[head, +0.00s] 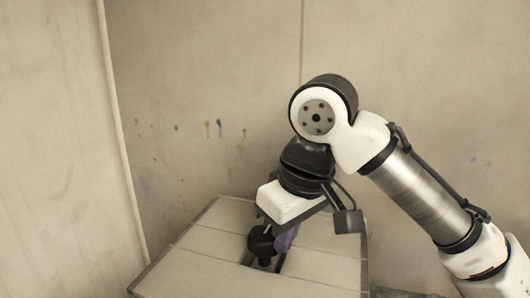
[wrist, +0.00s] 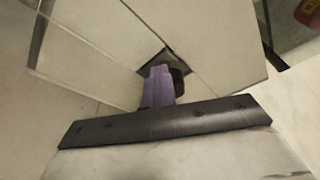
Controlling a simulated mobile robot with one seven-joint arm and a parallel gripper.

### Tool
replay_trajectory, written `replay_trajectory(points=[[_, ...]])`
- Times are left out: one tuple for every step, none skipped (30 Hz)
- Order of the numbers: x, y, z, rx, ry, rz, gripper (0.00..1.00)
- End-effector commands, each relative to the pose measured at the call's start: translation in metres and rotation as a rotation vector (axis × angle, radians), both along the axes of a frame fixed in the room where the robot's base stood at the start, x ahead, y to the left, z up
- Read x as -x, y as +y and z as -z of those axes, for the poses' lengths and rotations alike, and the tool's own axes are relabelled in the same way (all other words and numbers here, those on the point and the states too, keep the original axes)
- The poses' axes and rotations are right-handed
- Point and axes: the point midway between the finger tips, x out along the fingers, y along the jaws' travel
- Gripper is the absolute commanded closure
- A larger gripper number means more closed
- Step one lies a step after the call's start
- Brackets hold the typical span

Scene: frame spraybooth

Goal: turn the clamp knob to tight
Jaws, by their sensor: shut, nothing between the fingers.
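The clamp knob (head: 262,243) is a small black knob on a dark base set into the pale tiled table. In the wrist view the black knob (wrist: 178,79) is partly hidden behind my purple fingers. My gripper (head: 285,240) points down just to the right of the knob in the head view. In the wrist view my gripper (wrist: 158,70) is shut with nothing between its fingers, and its fingertips overlap the knob's side. I cannot tell whether they touch it. No mark showing how tight the knob is can be made out.
The pale tiled table (head: 195,254) has a dark edge and is bare around the knob. Stained booth walls (head: 210,90) stand behind and at the left. A red item (wrist: 308,13) shows at the wrist view's top right corner.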

Motion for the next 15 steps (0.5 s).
replay_trajectory(points=[[0.001,0.002,0.000,-0.002,-0.002,-0.003,1.00],[0.002,0.003,0.000,-0.002,-0.002,-0.003,1.00],[0.002,0.004,0.000,-0.002,-0.002,-0.003,1.00],[0.003,0.005,0.000,-0.002,-0.002,-0.003,1.00],[0.004,0.005,0.000,-0.002,-0.002,-0.003,1.00],[0.004,0.006,0.000,-0.002,-0.002,-0.003,1.00],[0.005,0.007,0.000,-0.002,-0.002,-0.003,1.00],[0.005,0.008,0.000,-0.002,-0.001,-0.003,1.00],[0.006,0.009,0.000,-0.002,-0.001,-0.003,1.00],[0.006,0.010,0.000,-0.001,-0.002,-0.004,1.00],[0.007,0.010,0.000,-0.001,-0.002,-0.004,1.00],[0.007,0.011,0.000,-0.001,-0.002,-0.004,1.00],[0.008,0.012,0.000,-0.001,-0.002,-0.004,1.00],[0.008,0.013,0.000,-0.001,-0.002,-0.004,1.00],[0.008,0.013,0.000,-0.001,-0.002,-0.004,1.00]])
